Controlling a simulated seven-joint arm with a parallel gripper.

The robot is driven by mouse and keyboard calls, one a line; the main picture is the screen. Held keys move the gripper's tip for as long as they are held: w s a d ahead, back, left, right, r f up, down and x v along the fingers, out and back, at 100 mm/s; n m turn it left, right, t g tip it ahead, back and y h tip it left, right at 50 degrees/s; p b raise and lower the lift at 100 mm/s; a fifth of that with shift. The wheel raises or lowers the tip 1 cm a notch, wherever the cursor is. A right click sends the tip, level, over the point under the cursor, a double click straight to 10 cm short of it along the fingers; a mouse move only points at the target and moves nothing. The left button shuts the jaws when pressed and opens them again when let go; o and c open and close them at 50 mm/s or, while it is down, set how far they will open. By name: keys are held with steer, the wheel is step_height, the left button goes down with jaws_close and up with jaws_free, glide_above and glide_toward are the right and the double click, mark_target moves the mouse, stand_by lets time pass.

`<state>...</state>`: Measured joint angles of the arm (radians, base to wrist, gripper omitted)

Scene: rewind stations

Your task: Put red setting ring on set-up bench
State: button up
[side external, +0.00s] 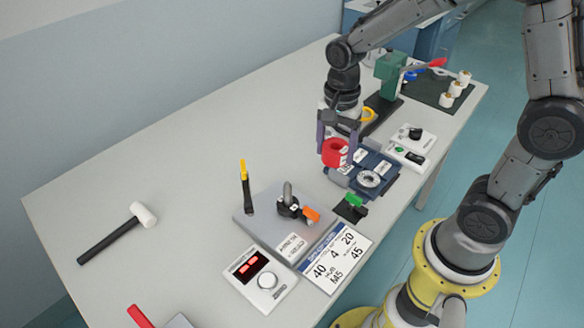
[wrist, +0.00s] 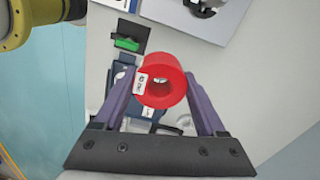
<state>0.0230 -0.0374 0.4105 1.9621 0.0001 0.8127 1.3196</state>
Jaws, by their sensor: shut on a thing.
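My gripper (side external: 337,138) is shut on the red setting ring (side external: 335,154), a thick red ring with a small white label. It is held up, over the far left end of the dark blue fixture (side external: 376,160). In the wrist view the ring (wrist: 165,66) sits between the two purple fingers of my gripper (wrist: 162,88), its hole facing the camera. The fixture holds a silver round part (side external: 369,180) and carries white labels; the ring hides part of it. I cannot tell which surface is the set-up bench; the table (side external: 150,170) bears everything.
A grey plate (side external: 262,232) with a clamp-like black and orange part stands nearer, beside a green-topped block (side external: 353,202), a number card (side external: 335,257) and a readout box (side external: 262,280). A control box (side external: 411,143) is right of the fixture. A mallet (side external: 120,230) lies left, with free table around it.

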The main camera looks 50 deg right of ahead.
glide_above(292, 168)
step_height(292, 168, down, 10)
steer(key=shift+s+a+r, duration=0.1)
steer(key=shift+r, duration=0.15)
steer(key=shift+f, duration=1.65)
steer(key=shift+f, duration=0.15)
steer(key=o, duration=1.6)
steer(key=shift+c, duration=0.2)
